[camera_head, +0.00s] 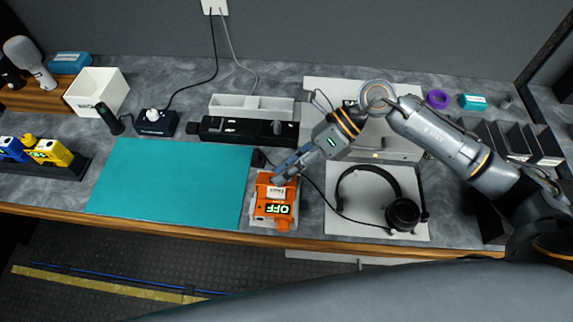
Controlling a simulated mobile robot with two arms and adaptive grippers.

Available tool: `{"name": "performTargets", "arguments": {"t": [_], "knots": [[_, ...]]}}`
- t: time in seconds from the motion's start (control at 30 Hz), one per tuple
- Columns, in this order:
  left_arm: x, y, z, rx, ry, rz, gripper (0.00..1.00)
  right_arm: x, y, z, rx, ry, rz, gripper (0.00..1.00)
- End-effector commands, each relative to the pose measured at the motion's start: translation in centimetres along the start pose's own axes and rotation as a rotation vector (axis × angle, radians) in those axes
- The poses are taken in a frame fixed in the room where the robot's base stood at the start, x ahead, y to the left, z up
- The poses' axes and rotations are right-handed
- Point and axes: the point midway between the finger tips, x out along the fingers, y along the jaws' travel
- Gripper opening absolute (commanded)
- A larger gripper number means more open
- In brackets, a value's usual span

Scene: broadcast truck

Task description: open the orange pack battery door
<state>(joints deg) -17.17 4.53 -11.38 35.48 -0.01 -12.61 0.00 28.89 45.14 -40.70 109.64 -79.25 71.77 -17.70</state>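The orange pack (273,209) sits on a pale base near the front edge of the counter, just right of the teal mat. A label reading "OFF" and a small white label show on its top. My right gripper (281,178) reaches down from the upper right, its fingertips at the pack's back edge. The fingers are small and partly overlap the pack, so I cannot tell whether they touch it or how far apart they are. The battery door cannot be made out clearly, and its state is unclear. My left gripper is not in view.
The teal mat (170,184) lies clear at left. Headphones (403,214) rest on a white mat just right of the pack. A black cable passes beside the pack. Behind are a black device (248,131) and a white divided tray (252,107). Blue and yellow packs (52,152) stand far left.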

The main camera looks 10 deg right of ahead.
Motion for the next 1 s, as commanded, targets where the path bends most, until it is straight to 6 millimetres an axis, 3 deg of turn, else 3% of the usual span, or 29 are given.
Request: {"name": "performTargets", "arguments": {"t": [0.27, 0.4, 0.67, 1.0], "knots": [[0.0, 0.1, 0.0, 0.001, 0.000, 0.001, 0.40, 0.1, 0.0, 0.0, 0.000, 0.000, 0.000, 0.26], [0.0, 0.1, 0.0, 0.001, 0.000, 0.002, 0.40, 0.1, 0.0, 0.0, 0.000, 0.000, 0.000, 0.00], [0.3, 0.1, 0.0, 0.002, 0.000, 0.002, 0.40, 0.1, -0.2, 0.0, 0.010, 0.000, 0.009, 0.00], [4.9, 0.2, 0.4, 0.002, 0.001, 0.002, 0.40, -0.7, -2.1, 0.9, 0.252, -0.003, 0.252, 0.00]]}}
